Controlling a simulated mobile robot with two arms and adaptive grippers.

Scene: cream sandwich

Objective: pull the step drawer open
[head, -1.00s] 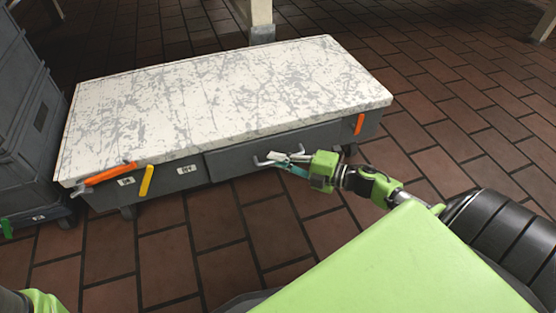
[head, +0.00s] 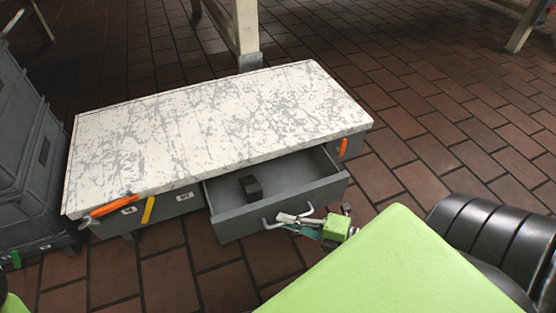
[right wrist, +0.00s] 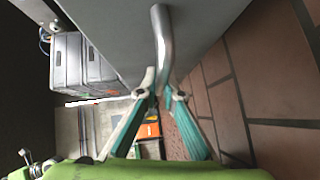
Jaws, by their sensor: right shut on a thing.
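The step's grey drawer (head: 235,228) stands pulled well out from under the white, grey-scuffed step top (head: 220,125). Its metal bar handle (head: 267,224) is on the drawer front and also shows in the right wrist view (right wrist: 161,35). My right gripper (head: 291,219) is shut on this handle, with its fingers on either side of the bar in the right wrist view (right wrist: 160,88). A small dark block (head: 251,187) lies inside the drawer. My left gripper is not in view.
Stacked grey crates (head: 35,140) stand close to the step's left end. Orange handles (head: 110,206) and a yellow one (head: 148,210) are on the step's front. A table leg (head: 246,30) stands behind it. The brick floor (head: 450,130) on the right is clear.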

